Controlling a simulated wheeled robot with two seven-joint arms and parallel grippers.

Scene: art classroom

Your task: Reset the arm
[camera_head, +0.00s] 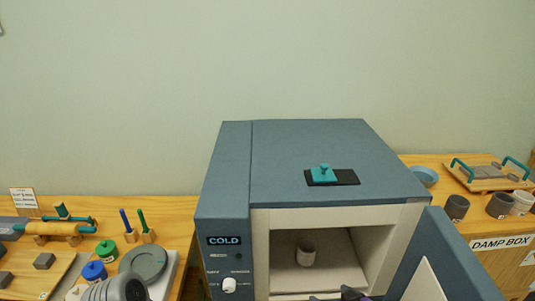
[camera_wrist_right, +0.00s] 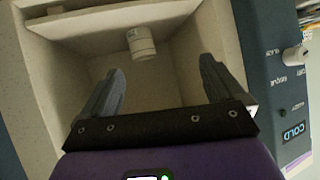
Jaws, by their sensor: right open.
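My right gripper (camera_wrist_right: 163,68) is open and empty in the right wrist view, with its two grey fingers apart and facing the opening of a blue-grey kiln (camera_head: 310,160). A small pale cup (camera_wrist_right: 140,42) stands inside the chamber, beyond the fingertips and apart from them; it also shows in the head view (camera_head: 306,255). In the head view only a dark and purple bit of my right gripper (camera_head: 349,293) shows at the bottom edge, in front of the chamber. A grey rounded part of my left arm shows at the lower left; its gripper is out of view.
The kiln door (camera_head: 447,262) stands open to the right. The front panel has a COLD display (camera_head: 224,241) and a white knob (camera_head: 229,285). A teal-handled vent plate (camera_head: 324,176) lies on top. Tools and jars crowd the left bench; cups and a tray (camera_head: 490,182) stand right.

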